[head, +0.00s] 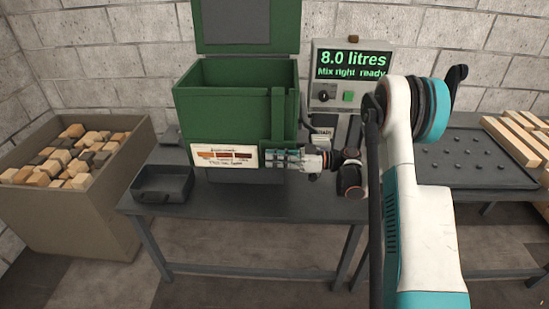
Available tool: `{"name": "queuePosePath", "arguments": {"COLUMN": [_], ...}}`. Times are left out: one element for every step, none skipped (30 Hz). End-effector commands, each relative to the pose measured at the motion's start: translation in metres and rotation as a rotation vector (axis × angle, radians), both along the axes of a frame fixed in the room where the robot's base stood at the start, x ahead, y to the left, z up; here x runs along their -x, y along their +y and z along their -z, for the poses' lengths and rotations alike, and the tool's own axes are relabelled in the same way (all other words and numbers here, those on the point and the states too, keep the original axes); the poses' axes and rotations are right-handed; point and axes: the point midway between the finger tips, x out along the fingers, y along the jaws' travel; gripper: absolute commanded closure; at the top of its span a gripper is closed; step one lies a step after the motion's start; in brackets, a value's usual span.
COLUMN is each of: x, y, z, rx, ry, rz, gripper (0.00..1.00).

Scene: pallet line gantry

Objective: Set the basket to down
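A green tank (225,115) stands on the dark table with its lid (247,20) raised. I cannot make out a basket inside it; the front wall hides the tank's lower inside. An upright green strip (278,115) runs down the right part of its front. A white label (224,155) with orange to dark red bands is low on the front. My gripper (272,158) comes in from the right and points left, in front of the tank just below the strip and beside the label. Its fingers are too small to tell whether they are open or touch anything.
A grey control box (349,60) behind reads "8.0 litres" and "Mix right ready", with a knob and green button. A black tray (163,184) sits left on the table (230,200). A bin (70,215) of wood blocks stands left. Wooden slats (515,140) lie right.

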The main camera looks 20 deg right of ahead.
Motion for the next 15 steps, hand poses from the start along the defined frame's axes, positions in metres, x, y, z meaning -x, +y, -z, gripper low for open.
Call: {"name": "queuePosePath", "arguments": {"x": [0.001,0.001,0.001,0.001,0.001,0.002,0.002,0.002,0.003,0.004,0.005,0.007,0.008,0.01,0.012], "y": [-0.001,-0.001,-0.001,-0.001,-0.001,-0.001,-0.002,-0.004,-0.007,-0.01,-0.014,-0.019,-0.024,-0.03,-0.038], "z": [0.005,0.005,0.005,0.005,0.005,0.005,0.005,0.005,0.005,0.005,0.005,0.004,0.004,0.004,0.003], "rx": [0.009,0.01,0.01,0.01,0.01,0.01,0.01,0.01,0.01,0.01,0.009,0.008,0.007,0.007,0.006], "ry": [0.004,0.004,0.004,0.004,0.004,0.004,0.004,0.004,0.004,0.004,0.004,0.003,0.002,0.002,0.002], "rz": [0.0,0.0,-0.001,-0.001,-0.001,-0.001,0.0,0.0,0.001,0.002,0.002,0.002,0.003,0.004,0.003], "gripper": [0.79,0.79,0.79,0.79,0.79,0.79,0.79,0.79,0.79,0.79,0.79,0.79,0.79,0.79,0.79]}}
